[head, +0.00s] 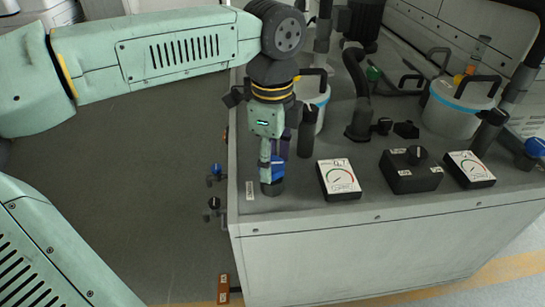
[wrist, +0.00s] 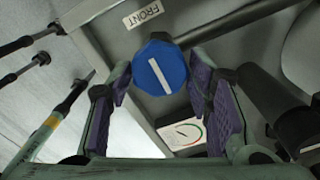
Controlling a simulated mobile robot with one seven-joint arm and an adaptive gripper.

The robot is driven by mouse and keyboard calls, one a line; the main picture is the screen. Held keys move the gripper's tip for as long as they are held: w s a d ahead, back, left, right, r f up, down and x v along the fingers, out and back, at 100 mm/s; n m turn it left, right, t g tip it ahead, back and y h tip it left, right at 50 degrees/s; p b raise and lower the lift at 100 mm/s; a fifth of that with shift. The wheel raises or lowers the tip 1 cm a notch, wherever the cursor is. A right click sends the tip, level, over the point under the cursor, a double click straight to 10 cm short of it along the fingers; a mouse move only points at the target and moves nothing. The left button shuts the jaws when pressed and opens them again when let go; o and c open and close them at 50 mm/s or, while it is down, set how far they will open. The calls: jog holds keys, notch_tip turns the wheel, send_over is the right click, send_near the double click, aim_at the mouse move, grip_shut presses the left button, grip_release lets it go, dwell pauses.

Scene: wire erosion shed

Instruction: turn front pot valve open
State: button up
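The front pot valve is a blue many-sided knob (wrist: 172,56) with a white bar across its top. In the wrist view the bar runs slightly slanted, upper left to lower right. A FRONT label (wrist: 143,14) is fixed beside it and shows in the head view too (head: 250,190). My gripper (head: 272,176) points down over the bench's front left corner. In the wrist view its purple-padded fingers (wrist: 160,80) are spread on both sides of the knob. I cannot tell whether the pads touch it.
A gauge box (head: 338,178) stands just right of my gripper. A black switch box (head: 411,170) and a second gauge box (head: 469,168) stand farther right. White pots (head: 455,112) and black pipes (head: 358,90) crowd behind. Blue (head: 216,169) and black side valves (head: 213,203) project left.

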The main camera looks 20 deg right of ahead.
jog(key=o, duration=0.3)
notch_tip(320, 180, up, 12)
jog(key=shift+r, duration=0.1)
dwell(0.6)
